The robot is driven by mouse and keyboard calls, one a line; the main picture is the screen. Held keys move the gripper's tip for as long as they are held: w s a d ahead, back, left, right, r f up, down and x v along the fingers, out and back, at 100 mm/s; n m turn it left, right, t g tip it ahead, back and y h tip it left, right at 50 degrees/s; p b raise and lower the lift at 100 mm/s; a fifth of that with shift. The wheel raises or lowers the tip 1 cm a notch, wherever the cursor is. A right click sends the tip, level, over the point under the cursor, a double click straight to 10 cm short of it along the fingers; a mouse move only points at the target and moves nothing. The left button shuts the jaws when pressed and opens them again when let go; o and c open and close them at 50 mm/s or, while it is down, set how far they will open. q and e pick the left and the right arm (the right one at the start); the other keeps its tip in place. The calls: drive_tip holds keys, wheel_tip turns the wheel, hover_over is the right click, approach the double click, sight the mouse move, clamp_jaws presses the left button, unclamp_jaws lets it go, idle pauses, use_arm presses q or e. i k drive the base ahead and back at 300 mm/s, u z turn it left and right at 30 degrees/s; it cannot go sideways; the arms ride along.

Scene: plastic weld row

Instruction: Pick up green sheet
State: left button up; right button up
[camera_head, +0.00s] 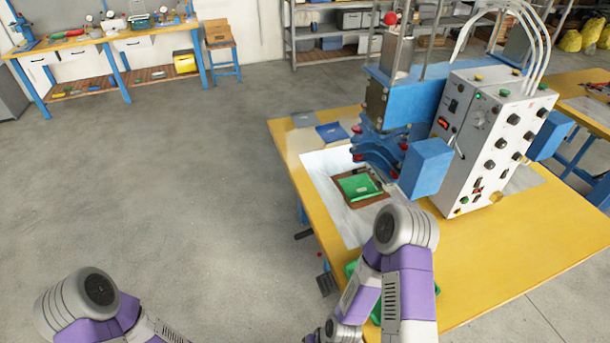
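A green sheet (360,187) lies on a brown board (375,201) on the white mat (332,218), in front of the blue press of the welding machine. More green material (351,267) shows near the table's front left edge, partly hidden behind my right arm; I cannot tell its full shape. My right arm reaches up over the near table edge, and its gripper is not seen. My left arm is at the lower left over the floor, away from the table, and its gripper is also out of view.
The welding machine (490,135), with a white control box and blue press parts (428,168), stands on the yellow table (530,245). A blue sheet (331,132) and a grey sheet (304,119) lie at the table's far left corner. The floor to the left is clear.

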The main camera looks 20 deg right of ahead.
sight(360, 187)
drive_tip(key=u, duration=0.4)
drive_tip(key=i, duration=0.85)
drive_tip(key=z, duration=0.05)
